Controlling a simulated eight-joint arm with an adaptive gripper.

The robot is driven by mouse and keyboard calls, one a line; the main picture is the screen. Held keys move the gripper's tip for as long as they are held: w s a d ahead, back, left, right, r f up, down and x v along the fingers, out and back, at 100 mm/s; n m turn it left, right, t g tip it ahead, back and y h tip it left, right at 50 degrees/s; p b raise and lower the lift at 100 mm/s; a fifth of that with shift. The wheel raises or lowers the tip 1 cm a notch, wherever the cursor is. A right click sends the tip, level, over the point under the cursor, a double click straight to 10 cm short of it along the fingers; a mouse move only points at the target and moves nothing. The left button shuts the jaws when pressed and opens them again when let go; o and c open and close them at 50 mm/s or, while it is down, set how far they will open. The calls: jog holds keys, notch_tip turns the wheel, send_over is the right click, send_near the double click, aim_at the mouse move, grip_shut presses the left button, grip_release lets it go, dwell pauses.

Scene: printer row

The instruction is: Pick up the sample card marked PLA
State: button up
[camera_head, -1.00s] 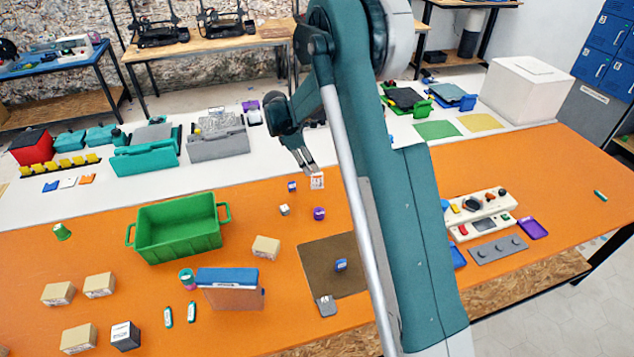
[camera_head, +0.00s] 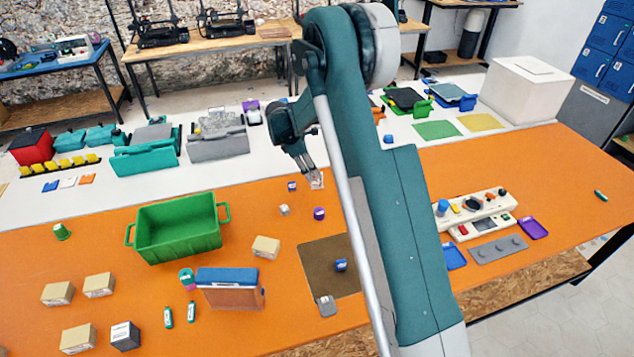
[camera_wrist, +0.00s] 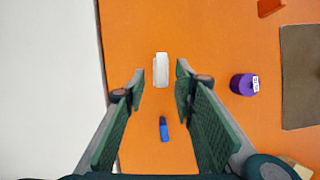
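A small upright white card (camera_head: 317,184) stands on the orange part of the table, partly hidden by my gripper's fingertips. Its marking cannot be read, so I cannot tell whether it says PLA. In the wrist view the white card (camera_wrist: 161,70) shows almost edge-on from above, between the two fingertips with a gap on each side. My gripper (camera_head: 314,178) is open and points down at the card; its green fingers (camera_wrist: 160,76) are apart and hold nothing. I cannot tell whether the tips are level with the card.
A blue item (camera_head: 292,186) lies left of the card; it also shows in the wrist view (camera_wrist: 163,128). A purple item (camera_head: 319,213) with a white label and a small white cube (camera_head: 284,209) are close by. A green crate (camera_head: 180,235) and a brown mat (camera_head: 318,262) are nearer.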

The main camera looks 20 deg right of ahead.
aim_at(321, 185)
jog(key=shift+d+f, duration=0.1)
jog(key=shift+f, duration=0.05)
jog(key=shift+x, duration=2.5)
jog(key=shift+c, duration=0.6)
jog(key=c, duration=0.7)
